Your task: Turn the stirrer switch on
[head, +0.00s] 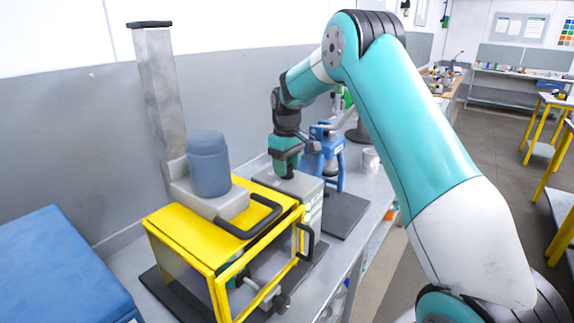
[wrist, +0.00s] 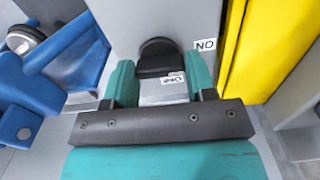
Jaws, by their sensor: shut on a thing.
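The stirrer is a yellow frame (head: 185,222) with a blue-grey motor (head: 208,165) on top, on the bench in the head view. A grey control box (head: 309,190) stands against its right side. In the wrist view, a black switch knob (wrist: 157,53) sits on the grey box. The OFF label (wrist: 174,78) is just below the knob and the ON label (wrist: 205,45) is to its right, both upside down. My gripper (wrist: 159,76) is shut on the switch, one teal finger on each side. In the head view, my gripper (head: 286,168) points down onto the box top, hiding most of the switch.
A blue machine (head: 323,150) stands just behind and right of the box, close to my gripper. A grey post (head: 160,95) rises behind the stirrer. A blue box (head: 62,262) is at the left. A dark mat (head: 345,215) lies bare to the right.

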